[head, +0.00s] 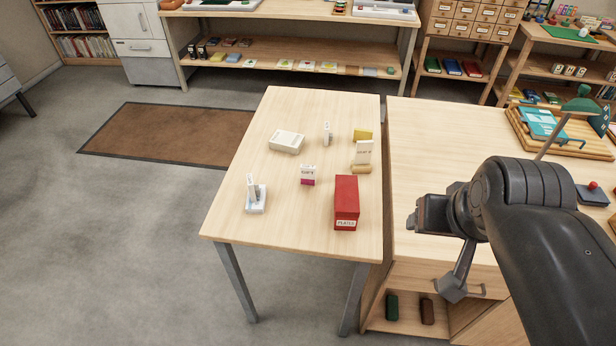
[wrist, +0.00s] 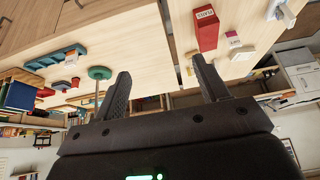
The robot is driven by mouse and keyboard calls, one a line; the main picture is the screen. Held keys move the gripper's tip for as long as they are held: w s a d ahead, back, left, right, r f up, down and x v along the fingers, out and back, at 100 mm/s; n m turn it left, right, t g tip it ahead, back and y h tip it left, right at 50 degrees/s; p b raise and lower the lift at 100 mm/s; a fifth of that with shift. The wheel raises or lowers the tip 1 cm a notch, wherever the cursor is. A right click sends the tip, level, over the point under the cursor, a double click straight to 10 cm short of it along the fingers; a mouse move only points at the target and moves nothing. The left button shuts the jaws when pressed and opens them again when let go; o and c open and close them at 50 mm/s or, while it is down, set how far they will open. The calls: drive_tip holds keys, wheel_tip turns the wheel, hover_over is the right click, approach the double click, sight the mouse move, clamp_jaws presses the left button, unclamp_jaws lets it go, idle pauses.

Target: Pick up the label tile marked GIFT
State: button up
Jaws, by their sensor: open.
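Two upright label tiles stand on the left table in the head view. One is a white tile with a magenta lower part (head: 308,175), left of the red box; the other is a white tile in a wooden base (head: 364,153), behind that box. Both carry small dark print that I cannot read surely, so I cannot tell which is marked GIFT. The magenta tile also shows in the wrist view (wrist: 233,40). My gripper (head: 412,218) is open and empty, above the right-hand desk, right of the tiles and apart from them. Its two fingers are spread in the wrist view (wrist: 160,80).
The red box (head: 346,204) reads PLATES. A white holder (head: 256,201), a white box (head: 287,141), a small white stand (head: 327,133) and a yellow block (head: 362,135) share the table (head: 290,235). A green lamp (head: 582,104) stands on the desk (head: 440,135).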

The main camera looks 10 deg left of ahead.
drive_tip(key=g, duration=0.6)
hover_over(308, 176)
drive_tip(key=f, duration=1.7)
drive_tip(key=shift+w+d+f, duration=0.3)
drive_tip(key=shift+w, duration=0.1)
drive_tip(key=shift+a+f, duration=0.15)
drive_tip(key=shift+f, duration=0.15)
drive_tip(key=f, duration=1)
drive_tip(key=shift+a+f, duration=0.2)
drive_tip(key=shift+f, duration=0.15)
drive_tip(key=shift+c, duration=0.4)
